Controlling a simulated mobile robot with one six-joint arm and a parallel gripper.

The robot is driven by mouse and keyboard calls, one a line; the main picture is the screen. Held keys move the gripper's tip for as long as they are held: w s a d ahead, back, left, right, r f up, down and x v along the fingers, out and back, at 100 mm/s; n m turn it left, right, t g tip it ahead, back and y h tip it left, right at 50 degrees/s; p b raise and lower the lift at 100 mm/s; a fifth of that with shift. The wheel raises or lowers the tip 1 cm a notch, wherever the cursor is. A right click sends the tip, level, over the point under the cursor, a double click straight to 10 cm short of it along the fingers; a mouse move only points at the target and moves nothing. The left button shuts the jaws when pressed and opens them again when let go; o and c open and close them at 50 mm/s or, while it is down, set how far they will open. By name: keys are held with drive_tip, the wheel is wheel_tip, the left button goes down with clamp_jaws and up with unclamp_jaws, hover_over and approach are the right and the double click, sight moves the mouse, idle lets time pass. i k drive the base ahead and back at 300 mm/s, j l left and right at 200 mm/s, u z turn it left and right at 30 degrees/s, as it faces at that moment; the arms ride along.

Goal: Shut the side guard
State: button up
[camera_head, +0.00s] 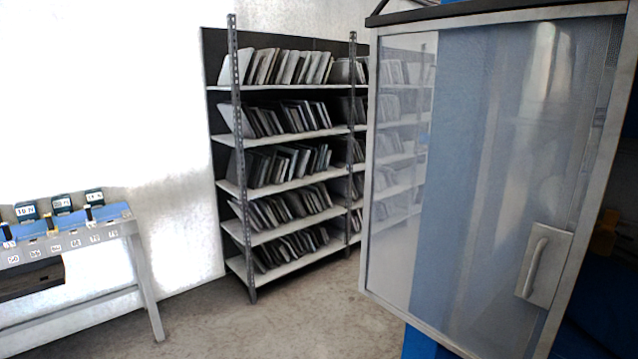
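The side guard (395,190) is a tall clear panel in a light metal frame, filling the right part of the head view. A pale curved handle (533,267) on a light plate sits low near its right edge. The blue machine (420,343) shows below the guard and through it. Right of the guard's frame is a dark blue area of the machine with a small orange part (605,232). The guard appears to stand at an angle to the machine; I cannot see its hinge clearly. My gripper is not in view.
A metal shelf rack (290,137) packed with flat plates stands at the back wall. A pale bench (140,270) with blue-topped, numbered slots and small dark boxes (62,204) is at left. The grey floor (290,325) between the bench and the guard is clear.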

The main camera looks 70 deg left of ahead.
sight(553, 259)
drive_tip(key=u, duration=1.65)
drive_tip(key=i+j+z, duration=0.15)
drive_tip(key=i+j, duration=0.85)
drive_tip(key=i, duration=0.4)
drive_tip(key=i+j+z, duration=0.2)
drive_tip(key=i+j, duration=1)
drive_tip(key=i, duration=0.15)
